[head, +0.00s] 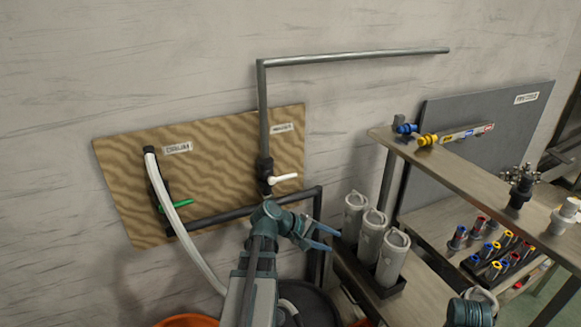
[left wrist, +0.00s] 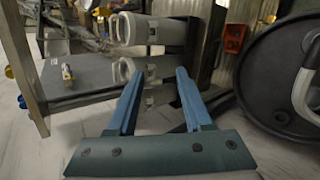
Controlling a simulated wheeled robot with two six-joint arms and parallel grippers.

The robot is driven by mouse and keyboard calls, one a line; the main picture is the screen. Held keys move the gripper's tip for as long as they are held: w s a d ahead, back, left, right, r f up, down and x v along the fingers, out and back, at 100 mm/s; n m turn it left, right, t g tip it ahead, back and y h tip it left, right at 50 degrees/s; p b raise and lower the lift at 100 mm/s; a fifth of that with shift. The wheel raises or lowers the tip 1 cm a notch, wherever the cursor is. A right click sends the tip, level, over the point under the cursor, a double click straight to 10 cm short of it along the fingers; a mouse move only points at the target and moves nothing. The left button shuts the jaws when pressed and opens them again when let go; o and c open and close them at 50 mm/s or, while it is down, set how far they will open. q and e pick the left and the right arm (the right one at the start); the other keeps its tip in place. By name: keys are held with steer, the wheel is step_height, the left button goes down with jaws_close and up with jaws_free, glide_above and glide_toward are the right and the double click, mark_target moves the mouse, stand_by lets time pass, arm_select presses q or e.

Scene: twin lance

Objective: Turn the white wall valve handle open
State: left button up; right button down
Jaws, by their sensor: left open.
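The white valve handle (head: 285,178) sits on a dark valve body (head: 264,168) on the vertical grey pipe against the wall board. The handle points to the right, roughly across the pipe. My left gripper (head: 328,237) is below and to the right of the handle, apart from it, with its blue fingers pointing right. It is open and empty. In the left wrist view the open fingers (left wrist: 158,75) point towards grey canisters (left wrist: 150,72), and the handle does not show. My right gripper is not in view.
A green handle (head: 180,203) and a pale hose (head: 175,215) are on the wavy-patterned board (head: 120,170) to the left. Grey canisters (head: 391,258) stand in a black rack right of my left gripper. A bench (head: 465,170) with fittings is further right. A dark drum (left wrist: 275,80) is nearby.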

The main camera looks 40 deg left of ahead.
arm_select(q)
steer(key=s+a+r+n+t+y+p, duration=0.1)
steer(key=a+r+n+t+p, duration=0.2)
steer(key=a+r, duration=0.6)
steer(key=n+t+y, duration=0.3)
steer(key=n+t, duration=0.1)
steer(key=n, duration=0.2)
glide_toward(285, 178)
steer(key=b+x, duration=0.2)
steer(key=x, duration=1)
steer(key=shift+w+b, duration=0.25)
steer(key=shift+b, duration=0.05)
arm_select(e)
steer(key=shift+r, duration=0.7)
arm_select(q)
jaws_close()
